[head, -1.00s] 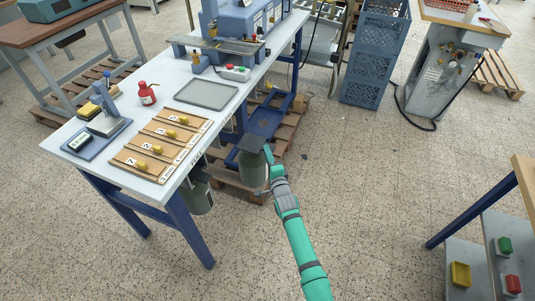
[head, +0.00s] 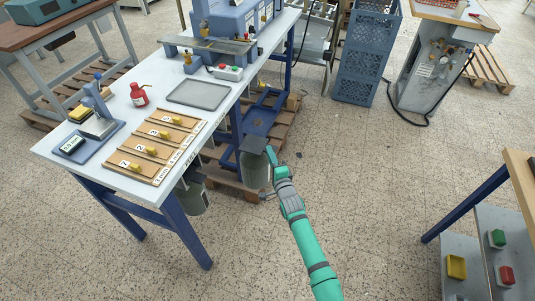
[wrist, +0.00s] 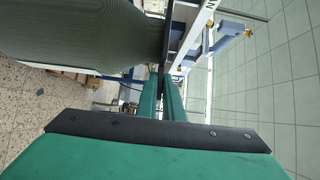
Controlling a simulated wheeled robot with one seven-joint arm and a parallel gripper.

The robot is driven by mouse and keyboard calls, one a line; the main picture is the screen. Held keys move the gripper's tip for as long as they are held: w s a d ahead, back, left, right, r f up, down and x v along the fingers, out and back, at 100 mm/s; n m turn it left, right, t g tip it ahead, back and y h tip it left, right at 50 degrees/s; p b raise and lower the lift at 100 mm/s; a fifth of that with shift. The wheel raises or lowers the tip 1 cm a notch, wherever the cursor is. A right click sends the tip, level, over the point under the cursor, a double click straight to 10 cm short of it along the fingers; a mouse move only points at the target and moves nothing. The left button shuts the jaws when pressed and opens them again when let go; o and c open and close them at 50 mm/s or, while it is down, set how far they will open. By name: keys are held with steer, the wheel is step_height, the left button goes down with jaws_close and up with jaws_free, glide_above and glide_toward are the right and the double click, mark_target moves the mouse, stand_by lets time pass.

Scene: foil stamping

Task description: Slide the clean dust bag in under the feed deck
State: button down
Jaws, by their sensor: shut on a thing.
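My gripper (head: 271,154) is shut on a grey-green dust bag (head: 256,172) by its dark square top plate (head: 258,145). The bag hangs upright, just right of the workbench's long edge and apart from it. In the wrist view the bag (wrist: 85,30) fills the upper left and my gripper's fingers (wrist: 163,95) meet at its dark plate edge. A similar grey bag (head: 192,197) hangs under the bench's near end, partly hidden. A long metal deck (head: 228,45) runs along the blue machine on the bench; I cannot tell if it is the feed deck.
A wooden pallet (head: 232,183) lies beneath. Blue crates (head: 366,50) stand behind. Floor to the right is clear, up to a control stand (head: 470,262).

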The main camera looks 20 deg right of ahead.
steer(key=s+d, duration=0.7)
steer(key=d, duration=0.3)
steer(key=shift+s, duration=0.15)
stand_by(1.9)
